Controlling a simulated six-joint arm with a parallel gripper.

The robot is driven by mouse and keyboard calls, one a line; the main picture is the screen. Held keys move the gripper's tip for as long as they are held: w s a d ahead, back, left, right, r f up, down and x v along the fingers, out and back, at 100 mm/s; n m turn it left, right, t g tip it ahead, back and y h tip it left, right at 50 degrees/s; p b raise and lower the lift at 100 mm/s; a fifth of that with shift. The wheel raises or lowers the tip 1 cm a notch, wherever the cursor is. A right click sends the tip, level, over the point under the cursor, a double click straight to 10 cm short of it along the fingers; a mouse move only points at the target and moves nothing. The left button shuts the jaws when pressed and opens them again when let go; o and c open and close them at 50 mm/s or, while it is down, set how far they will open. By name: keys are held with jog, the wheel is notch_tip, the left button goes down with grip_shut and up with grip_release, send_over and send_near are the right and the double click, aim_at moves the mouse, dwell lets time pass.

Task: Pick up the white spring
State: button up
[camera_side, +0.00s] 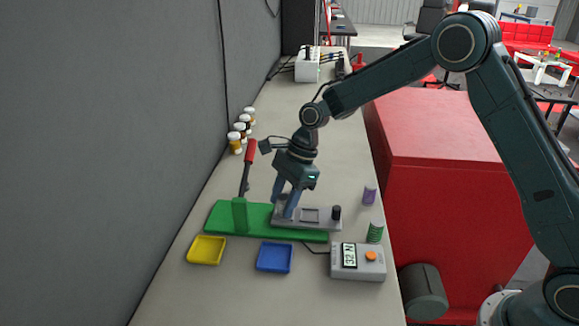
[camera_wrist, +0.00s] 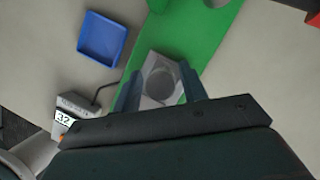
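My gripper (camera_side: 283,204) points down at the left end of the grey metal plate (camera_side: 318,220) on the green base (camera_side: 222,216). In the wrist view the fingers of my gripper (camera_wrist: 160,92) stand apart on both sides of a round grey shape on the plate. I cannot tell whether this round shape is the top of a spring or part of the plate. I cannot make out a white spring clearly in either view. A purple spring (camera_side: 369,194) and a green spring (camera_side: 375,231) stand on the bench to the right of the plate.
A red-handled lever (camera_side: 249,155) rises beside my gripper. A yellow tray (camera_side: 206,250), a blue tray (camera_side: 274,257) and a grey display box (camera_side: 357,262) stand in front. Several small jars (camera_side: 240,131) line the wall. The bench behind is mostly clear.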

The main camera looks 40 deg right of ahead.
jog(key=c, duration=0.8)
jog(key=shift+r, duration=0.15)
jog(key=shift+r, duration=4.9)
